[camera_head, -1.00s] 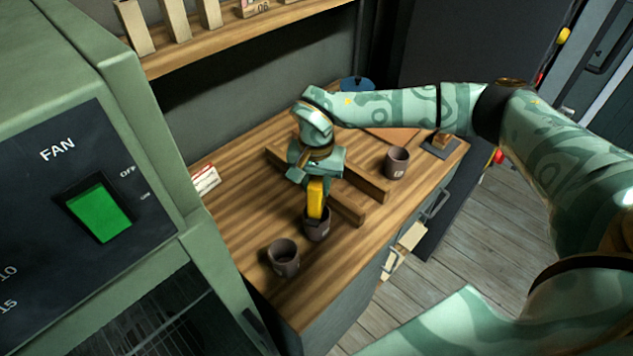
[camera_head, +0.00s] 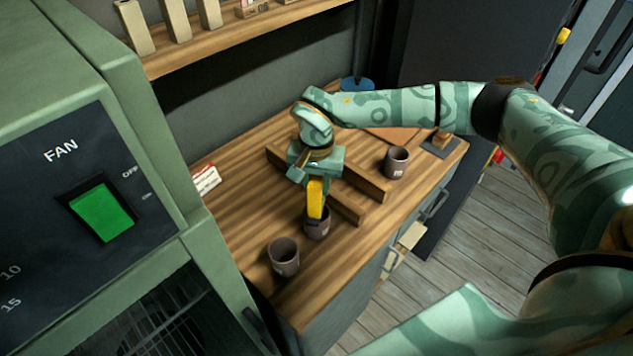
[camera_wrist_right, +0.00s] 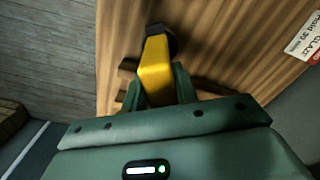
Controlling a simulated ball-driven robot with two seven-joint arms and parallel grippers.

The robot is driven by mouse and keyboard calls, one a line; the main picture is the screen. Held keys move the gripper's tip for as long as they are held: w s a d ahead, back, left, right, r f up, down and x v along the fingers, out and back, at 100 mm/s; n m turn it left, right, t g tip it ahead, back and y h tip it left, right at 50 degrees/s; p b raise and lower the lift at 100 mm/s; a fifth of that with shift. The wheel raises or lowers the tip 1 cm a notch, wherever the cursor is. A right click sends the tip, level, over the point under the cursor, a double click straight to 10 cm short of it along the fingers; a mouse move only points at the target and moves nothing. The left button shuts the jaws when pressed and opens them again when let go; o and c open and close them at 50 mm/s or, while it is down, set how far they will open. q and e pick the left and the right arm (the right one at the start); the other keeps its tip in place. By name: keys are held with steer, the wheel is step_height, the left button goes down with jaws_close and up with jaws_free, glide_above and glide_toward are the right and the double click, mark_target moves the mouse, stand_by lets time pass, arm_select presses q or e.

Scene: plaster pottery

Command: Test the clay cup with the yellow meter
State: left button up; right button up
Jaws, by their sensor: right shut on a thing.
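My right gripper (camera_head: 316,178) is shut on the yellow meter (camera_head: 315,198), which points down at a dark brown clay cup (camera_head: 318,226). The meter's lower end is at the cup's mouth; I cannot tell whether it touches the clay. In the right wrist view the yellow meter (camera_wrist_right: 156,72) sits between the fingers, its dark end away from me. A second dark cup (camera_head: 284,258) stands nearer on the bench, and a third cup (camera_head: 397,163) stands at the right. My left gripper is not in view.
Wooden bars (camera_head: 366,184) lie on the wooden bench (camera_head: 240,222) beside the gripper. A white and red card (camera_head: 205,180) stands at the back left. A green cabinet with a fan switch (camera_head: 101,212) fills the left. A shelf (camera_head: 220,43) runs above.

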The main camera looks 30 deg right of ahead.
step_height(320, 180, up, 7)
steer(key=p, duration=0.6)
stand_by(1.1)
